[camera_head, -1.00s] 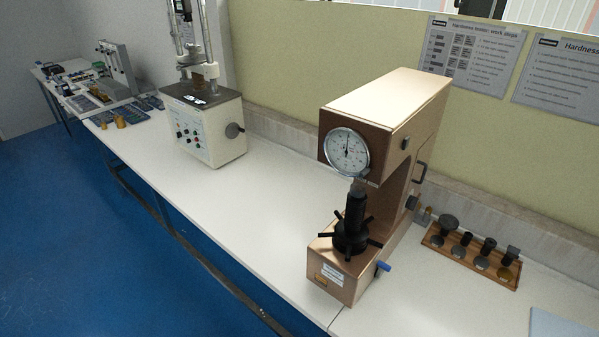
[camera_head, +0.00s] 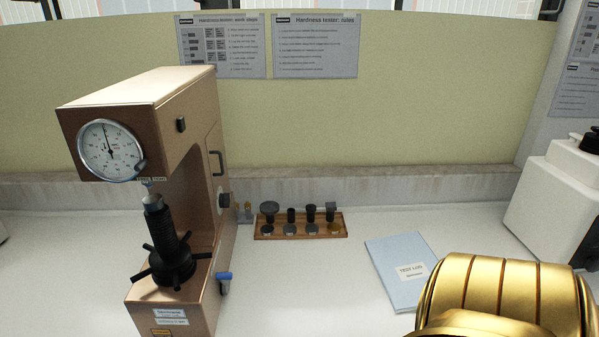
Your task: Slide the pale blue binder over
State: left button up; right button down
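The pale blue binder (camera_head: 394,258) lies flat on the white bench, right of the middle of the head view. It has a white label reading "TEST LOG". A gold rounded part of my own body fills the lower right corner and stands in front of the area just right of the binder's near corner. It hides part of the bench there. I cannot see whether it touches the binder. No gripper fingers show in the view.
A copper-coloured hardness tester (camera_head: 187,113) with a dial stands on the left. A wooden rack (camera_head: 264,234) with several dark anvils sits behind the bench's middle. A white machine (camera_head: 548,203) stands at the right. The bench (camera_head: 300,290) is clear between tester and binder.

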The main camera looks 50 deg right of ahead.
aim_at(403, 263)
jog(key=l+z, duration=0.1)
jog(key=z, duration=2.5)
jog(key=k+l, duration=0.05)
